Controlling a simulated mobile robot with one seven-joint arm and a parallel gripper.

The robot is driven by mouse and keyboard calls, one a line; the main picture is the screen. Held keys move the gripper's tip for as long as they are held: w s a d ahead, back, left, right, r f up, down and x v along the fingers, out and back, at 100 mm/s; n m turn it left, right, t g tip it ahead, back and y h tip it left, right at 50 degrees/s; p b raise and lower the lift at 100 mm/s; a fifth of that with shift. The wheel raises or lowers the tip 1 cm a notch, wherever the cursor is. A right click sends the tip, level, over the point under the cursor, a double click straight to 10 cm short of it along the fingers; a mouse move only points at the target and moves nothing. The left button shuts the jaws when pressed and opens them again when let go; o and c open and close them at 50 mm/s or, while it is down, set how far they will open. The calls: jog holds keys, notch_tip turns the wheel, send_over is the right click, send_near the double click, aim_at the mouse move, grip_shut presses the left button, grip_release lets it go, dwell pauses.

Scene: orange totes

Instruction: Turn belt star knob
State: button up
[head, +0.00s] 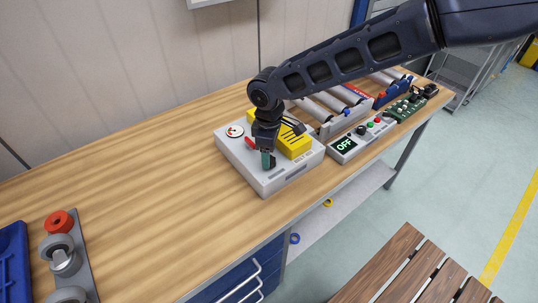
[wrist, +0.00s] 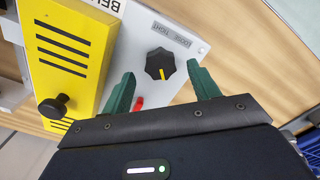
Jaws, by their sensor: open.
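The star knob (wrist: 160,63) is black and lobed, with a yellow pointer mark, in the wrist view. It sits on a light grey panel beside a label (wrist: 171,34) reading LOOSE and TIGHT. My gripper's two green fingers (wrist: 160,75) are open, with their tips on either side of the knob's lower part in the picture. I cannot tell whether they touch it. In the head view my gripper (head: 268,160) points down over the grey machine box (head: 238,163), and the knob is hidden there.
A yellow cover (head: 294,143) with black slots stands on the box beside my gripper. A red part (wrist: 138,103) shows near one finger. A control panel reading OFF (head: 346,145) and rollers (head: 327,103) stand to the right. The bench's left middle (head: 140,180) is clear.

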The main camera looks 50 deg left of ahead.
notch_tip(320, 180, up, 9)
dwell(0.3)
jog(key=shift+f, duration=0.1)
dwell(0.4)
